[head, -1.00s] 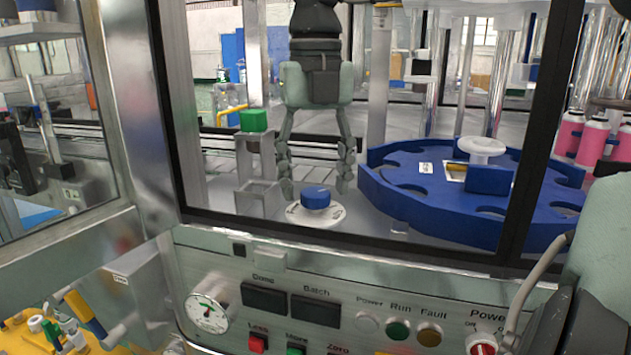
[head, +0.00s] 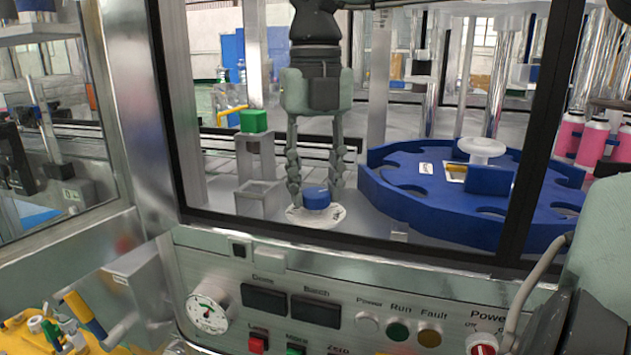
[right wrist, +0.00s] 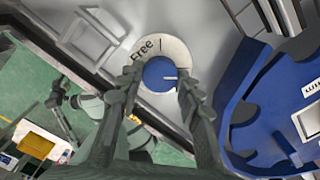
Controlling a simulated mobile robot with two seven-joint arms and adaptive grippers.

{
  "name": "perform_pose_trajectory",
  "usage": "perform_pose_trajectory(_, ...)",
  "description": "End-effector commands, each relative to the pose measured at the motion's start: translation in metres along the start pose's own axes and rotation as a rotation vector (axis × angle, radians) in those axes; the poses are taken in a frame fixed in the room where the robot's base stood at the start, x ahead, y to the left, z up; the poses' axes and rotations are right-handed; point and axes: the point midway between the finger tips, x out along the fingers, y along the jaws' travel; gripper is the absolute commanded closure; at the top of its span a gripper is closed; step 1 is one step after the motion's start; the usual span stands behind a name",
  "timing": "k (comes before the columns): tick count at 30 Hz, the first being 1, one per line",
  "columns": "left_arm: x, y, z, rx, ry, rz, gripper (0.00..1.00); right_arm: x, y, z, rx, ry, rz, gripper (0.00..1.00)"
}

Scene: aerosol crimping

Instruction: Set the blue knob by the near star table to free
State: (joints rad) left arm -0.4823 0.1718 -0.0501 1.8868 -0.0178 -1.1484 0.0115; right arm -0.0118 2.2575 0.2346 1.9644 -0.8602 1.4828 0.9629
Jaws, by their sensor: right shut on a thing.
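The blue knob (head: 317,198) stands on a round white dial plate (head: 333,216) beside the blue star table (head: 420,215). In the right wrist view the blue knob (right wrist: 158,74) has a pale pointer line toward the picture's right. The word "Free" and a tick mark are on the white dial plate (right wrist: 172,45), above and left of the knob. My right gripper (head: 316,190) points down from above, its fingers shut on the knob from both sides. It also shows in the right wrist view (right wrist: 158,80).
A green block (head: 253,121) tops a metal stand left of the knob. A dark window frame and a control panel (head: 270,265) with buttons lie in front. Pink bottles (head: 592,140) stand at the far right.

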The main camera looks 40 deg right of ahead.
Motion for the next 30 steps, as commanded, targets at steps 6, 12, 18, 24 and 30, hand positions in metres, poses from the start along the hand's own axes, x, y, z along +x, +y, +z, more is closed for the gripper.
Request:
perform_pose_trajectory(6,0.001,0.000,0.001,0.000,0.000,0.002,0.60,-0.001,0.000,0.000,-0.088,0.000,0.001,0.94)
perform_pose_trajectory(12,0.007,0.001,0.005,-0.001,-0.007,0.004,0.60,-0.002,0.000,0.000,-0.244,0.000,0.001,0.94)
perform_pose_trajectory(18,0.013,0.002,0.005,-0.002,-0.004,0.009,0.60,-0.002,0.000,0.000,-0.432,0.000,0.001,0.94)
perform_pose_trajectory(24,0.019,0.003,0.004,-0.005,0.001,0.013,0.60,-0.002,0.000,0.001,-0.623,-0.001,0.001,0.94)
perform_pose_trajectory(30,0.035,0.007,0.021,0.008,-0.022,0.014,0.60,-0.002,0.000,0.000,-0.813,-0.001,0.002,0.94)
